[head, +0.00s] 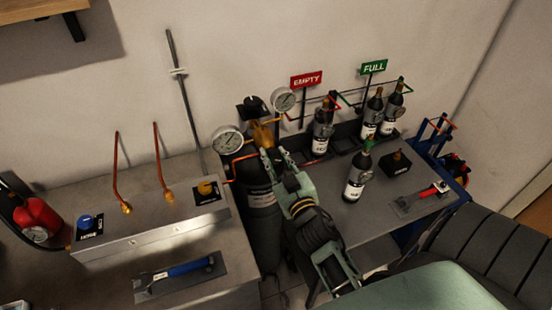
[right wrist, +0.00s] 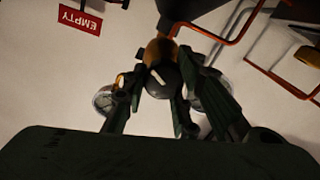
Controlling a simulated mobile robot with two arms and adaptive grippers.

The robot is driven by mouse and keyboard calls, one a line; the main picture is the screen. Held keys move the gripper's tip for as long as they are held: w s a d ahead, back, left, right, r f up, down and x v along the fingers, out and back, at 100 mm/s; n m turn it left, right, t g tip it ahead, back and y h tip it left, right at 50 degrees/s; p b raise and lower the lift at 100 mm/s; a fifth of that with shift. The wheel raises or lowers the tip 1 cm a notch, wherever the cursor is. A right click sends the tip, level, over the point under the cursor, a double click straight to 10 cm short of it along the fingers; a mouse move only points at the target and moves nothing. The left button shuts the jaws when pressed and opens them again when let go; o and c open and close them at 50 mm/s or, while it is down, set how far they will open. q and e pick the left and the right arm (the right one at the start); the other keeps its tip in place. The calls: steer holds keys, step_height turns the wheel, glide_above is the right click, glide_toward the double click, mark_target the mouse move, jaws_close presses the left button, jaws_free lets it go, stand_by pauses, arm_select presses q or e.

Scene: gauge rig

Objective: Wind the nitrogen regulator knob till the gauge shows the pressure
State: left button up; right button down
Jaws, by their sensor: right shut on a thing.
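My right gripper (head: 272,154) reaches up to the brass regulator (head: 262,132) on top of the dark gas cylinder (head: 262,225). In the right wrist view its fingers are shut on either side of the round black regulator knob (right wrist: 162,80), which has a white mark slanting across its face. In the head view the gripper hides the knob. One round white gauge (head: 228,139) is left of the regulator and another (head: 283,99) is above right. Their needles are too small to read. My left gripper is not in view.
On the right, a table holds several dark bottles (head: 358,183) and a red-handled trowel (head: 420,199). Red EMPTY (head: 306,79) and green FULL (head: 373,66) signs stand behind. A dark ribbed seat (head: 480,245) is front right.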

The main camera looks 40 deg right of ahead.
steer(key=shift+d+r, duration=0.1)
steer(key=shift+d, duration=0.05)
steer(key=c, duration=1.7)
jaws_free()
steer(key=shift+o, duration=0.8)
steer(key=shift+s+d, duration=0.1)
steer(key=shift+d, duration=0.05)
steer(key=shift+s, duration=0.1)
steer(key=v, duration=0.7)
steer(key=shift+s, duration=0.1)
